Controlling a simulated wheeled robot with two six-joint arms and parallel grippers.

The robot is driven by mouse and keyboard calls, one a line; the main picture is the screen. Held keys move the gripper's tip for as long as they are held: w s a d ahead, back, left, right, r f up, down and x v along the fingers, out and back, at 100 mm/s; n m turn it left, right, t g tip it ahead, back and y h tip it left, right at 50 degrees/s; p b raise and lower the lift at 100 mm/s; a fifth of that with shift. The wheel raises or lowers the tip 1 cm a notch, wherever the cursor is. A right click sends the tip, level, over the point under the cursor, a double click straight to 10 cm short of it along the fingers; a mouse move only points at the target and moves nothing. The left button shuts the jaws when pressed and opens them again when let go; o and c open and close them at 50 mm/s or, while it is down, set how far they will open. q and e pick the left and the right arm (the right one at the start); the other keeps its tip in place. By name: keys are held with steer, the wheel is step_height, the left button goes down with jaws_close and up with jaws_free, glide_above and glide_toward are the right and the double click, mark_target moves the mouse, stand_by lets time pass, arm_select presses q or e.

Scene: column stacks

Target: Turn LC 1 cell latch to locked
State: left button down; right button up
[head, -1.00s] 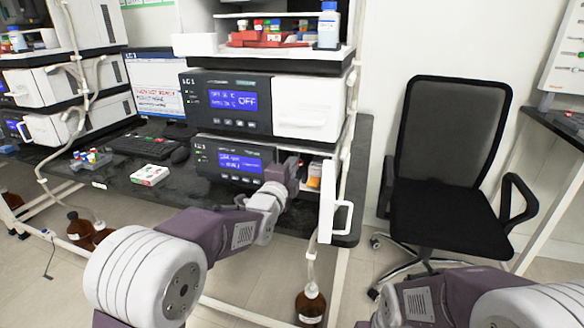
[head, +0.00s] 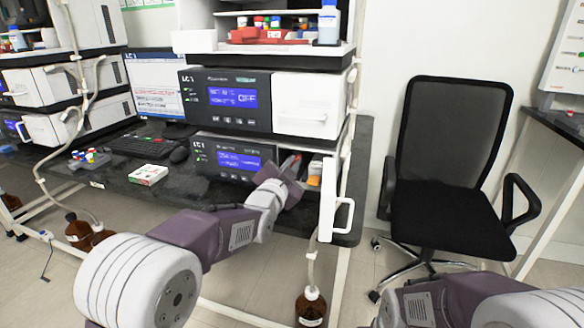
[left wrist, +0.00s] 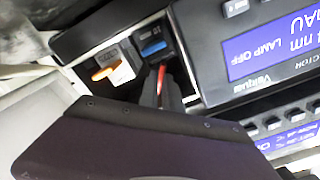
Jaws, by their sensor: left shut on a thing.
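The LC 1 lower module (head: 237,160) stands on the bench, its white door (head: 335,205) swung open at the right. Its display reads LAMP OFF in the left wrist view (left wrist: 262,55). Inside the open bay, a small red lever (left wrist: 161,78), which seems to be the cell latch, lies at my left fingertips. My left gripper (left wrist: 168,92) is shut on it. Beside it are a blue part (left wrist: 153,47) and a white block with an orange part (left wrist: 104,73). The gripper hides part of the bay. My right gripper is out of view.
The upper LC 1 module (head: 225,101) sits directly above with its front closed. A white post (head: 345,150) and tubing run along the right side. A small white box (head: 148,175) lies on the bench at the left. A black chair (head: 445,150) stands to the right.

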arm_select(q)
steer(key=n, duration=0.3)
steer(key=shift+f+n+b, duration=0.15)
steer(key=shift+n+b, duration=0.15)
steer(key=shift+n, duration=1.9)
steer(key=c, duration=1.5)
jaws_free()
steer(key=shift+c, duration=0.2)
steer(key=shift+s+a, duration=0.1)
steer(key=shift+s, duration=0.2)
steer(key=p+v, duration=0.1)
steer(key=v, duration=0.7)
steer(key=shift+s, duration=0.25)
